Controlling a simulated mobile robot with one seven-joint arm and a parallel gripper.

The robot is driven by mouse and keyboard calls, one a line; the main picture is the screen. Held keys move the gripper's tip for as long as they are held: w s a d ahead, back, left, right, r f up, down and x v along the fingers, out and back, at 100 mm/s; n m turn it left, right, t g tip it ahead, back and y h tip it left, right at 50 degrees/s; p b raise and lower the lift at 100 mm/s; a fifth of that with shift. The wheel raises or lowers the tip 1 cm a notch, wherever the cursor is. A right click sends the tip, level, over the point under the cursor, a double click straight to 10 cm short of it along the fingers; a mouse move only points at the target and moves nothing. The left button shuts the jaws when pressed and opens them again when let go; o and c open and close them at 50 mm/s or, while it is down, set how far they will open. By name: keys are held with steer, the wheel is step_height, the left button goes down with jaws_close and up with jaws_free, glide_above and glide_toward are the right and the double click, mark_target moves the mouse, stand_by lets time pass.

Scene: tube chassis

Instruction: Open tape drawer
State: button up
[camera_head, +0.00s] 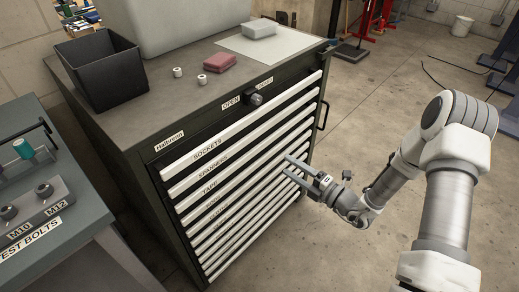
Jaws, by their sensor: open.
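The tool cabinet (146,165) is dark with a stack of white-fronted drawers, all of which look shut. The tape drawer (225,178) is the third from the top, labelled TAPE, below SOCKETS (230,142) and SPANNERS. A dark round knob (255,99) sits above the drawers between OPEN and LOCKED labels; its exact setting is hard to tell. My gripper (287,165) is open and empty, with its two fingers pointing at the right part of the drawer fronts. The fingertips overlap the drawer fronts in the picture; I cannot tell whether they touch.
On the cabinet top are a black bin (103,75), a grey case (175,22), a red block (220,62), two small white cylinders and a light grey block (260,28). A bench (95,212) labelled TEST BOLTS stands at left. The floor (330,240) before the cabinet is clear.

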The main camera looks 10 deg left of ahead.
mark_target(261, 148)
steer(key=b+x, duration=0.2)
steer(key=x, duration=1.1)
jaws_close()
stand_by(1.0)
